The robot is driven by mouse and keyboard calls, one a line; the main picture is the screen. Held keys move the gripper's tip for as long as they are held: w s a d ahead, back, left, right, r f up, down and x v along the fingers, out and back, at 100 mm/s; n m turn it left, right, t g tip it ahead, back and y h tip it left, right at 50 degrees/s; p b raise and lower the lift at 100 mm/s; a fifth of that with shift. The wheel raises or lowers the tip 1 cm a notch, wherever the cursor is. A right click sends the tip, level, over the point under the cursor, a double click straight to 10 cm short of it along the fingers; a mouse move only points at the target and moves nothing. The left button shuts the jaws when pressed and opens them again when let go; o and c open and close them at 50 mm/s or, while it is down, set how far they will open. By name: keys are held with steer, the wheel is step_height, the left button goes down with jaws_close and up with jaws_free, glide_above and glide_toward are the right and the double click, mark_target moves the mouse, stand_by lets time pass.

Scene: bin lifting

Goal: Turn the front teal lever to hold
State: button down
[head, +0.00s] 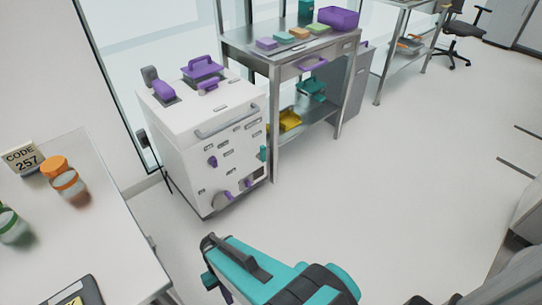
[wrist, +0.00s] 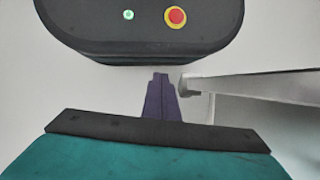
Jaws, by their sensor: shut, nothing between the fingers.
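A small teal lever (head: 263,153) is on the front of a white machine (head: 180,150), near its right edge, in the head view. It stands roughly upright, but its exact setting and any "hold" label are too small to read. My gripper (wrist: 160,76) is shut and empty, with its dark purple fingers together in the wrist view. In the head view my teal arm is at the bottom centre, well apart from the machine and nearer to me. The lever does not show in the wrist view.
The machine's front also has purple knobs (head: 212,162) and a grey handle bar (head: 226,122). A metal bench (head: 235,37) stands right behind it. A white table (head: 95,225) with jars is at left. Open floor (head: 370,190) lies to the right.

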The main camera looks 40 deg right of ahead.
steer(key=w+d+f+m+t+y+b, duration=0.2)
steer(key=w+d+f+b, duration=0.15)
steer(key=w, duration=0.55)
steer(key=w+d+f+m+t+y+b, duration=0.3)
steer(key=w+b, duration=0.2)
steer(key=w, duration=0.4)
steer(key=w+d+m+t+y+b, duration=0.1)
steer(key=w+d+m+t+b, duration=0.2)
steer(key=w+d, duration=0.5)
steer(key=w+d+m+t+b, duration=0.1)
steer(key=w+d+t+b, duration=0.2)
steer(key=w+d+b, duration=0.5)
steer(key=w+d+r+m+t+h+b, duration=0.1)
steer(key=d+r+t+b, duration=0.15)
steer(key=d, duration=0.95)
steer(key=d+r+m+t+b, duration=0.1)
steer(key=d+r+m+t, duration=0.2)
steer(key=d, duration=0.9)
steer(key=s+d+r+t+h+b, duration=0.1)
steer(key=s+d+r+t, duration=0.1)
steer(key=d, duration=0.5)
steer(key=s+d+r+m+t+h+b, duration=0.1)
steer(key=s+d+r+t+b, duration=0.1)
steer(key=d, duration=0.5)
steer(key=s+d+r+t+h+b, duration=0.1)
steer(key=s+d+r+t+b, duration=0.1)
steer(key=d, duration=0.6)
steer(key=shift+r+h, duration=0.4)
steer(key=shift+r, duration=0.45)
steer(key=shift+w, duration=0.1)
